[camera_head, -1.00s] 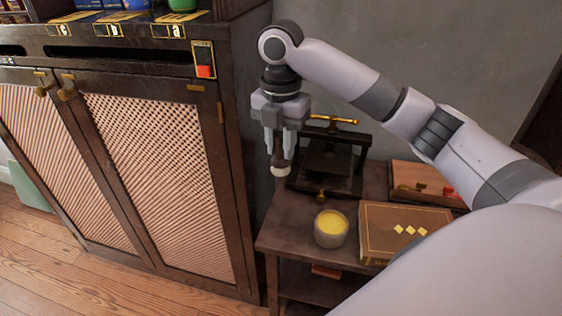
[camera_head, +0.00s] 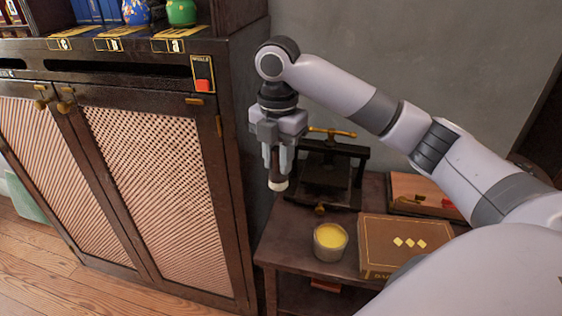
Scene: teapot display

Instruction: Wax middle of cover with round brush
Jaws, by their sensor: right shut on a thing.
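My right gripper (camera_head: 278,160) is shut on the round brush (camera_head: 278,183), which has a dark handle and a pale round end pointing down. The brush hangs above the left rear part of the small table, in front of the black press. A cup of yellow wax (camera_head: 330,241) stands on the table, below and to the right of the brush, apart from it. A brown book (camera_head: 402,245) with three yellow diamonds on its cover lies flat to the right of the wax. My left gripper is not in view.
A black press (camera_head: 325,175) with a brass handle stands at the back of the small table (camera_head: 285,243). A reddish-brown box (camera_head: 423,193) lies behind the book. A dark cabinet (camera_head: 232,150) with lattice doors stands close on the left, with green and blue pots on top.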

